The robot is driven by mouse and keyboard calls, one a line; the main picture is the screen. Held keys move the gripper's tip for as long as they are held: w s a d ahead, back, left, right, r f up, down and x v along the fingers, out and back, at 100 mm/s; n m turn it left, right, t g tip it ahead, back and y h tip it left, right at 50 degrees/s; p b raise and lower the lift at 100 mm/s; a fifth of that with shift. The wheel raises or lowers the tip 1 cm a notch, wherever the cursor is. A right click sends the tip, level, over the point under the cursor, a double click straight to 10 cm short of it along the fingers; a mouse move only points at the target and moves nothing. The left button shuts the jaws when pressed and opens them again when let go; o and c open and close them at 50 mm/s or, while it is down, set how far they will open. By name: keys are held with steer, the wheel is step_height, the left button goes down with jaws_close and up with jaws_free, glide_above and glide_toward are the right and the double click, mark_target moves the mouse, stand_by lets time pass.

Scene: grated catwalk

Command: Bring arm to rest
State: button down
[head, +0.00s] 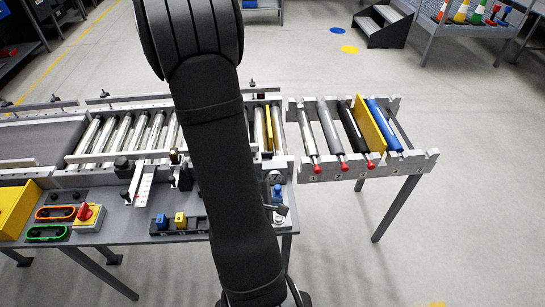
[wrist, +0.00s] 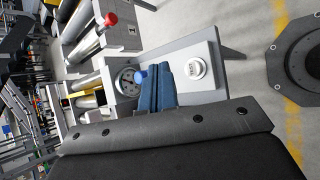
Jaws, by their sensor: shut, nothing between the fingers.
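My arm rises dark and wide through the middle of the head view, hiding part of the conveyor and control panel. In the wrist view, the dark gripper body fills the bottom. Two bluish fingers of my gripper (wrist: 157,70) stick out past it, side by side and shut, with nothing seen between them.
A rack (head: 425,158) of several rollers with red ends stands right of the conveyor (head: 35,140). The panel (head: 110,222) carries a red knob (head: 85,212) and a yellow box (head: 14,208). Steps (head: 380,28) stand at the back. Floor at the right is clear.

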steer(key=shift+f, duration=0.5)
steer(key=shift+r, duration=2.45)
steer(key=shift+f, duration=0.1)
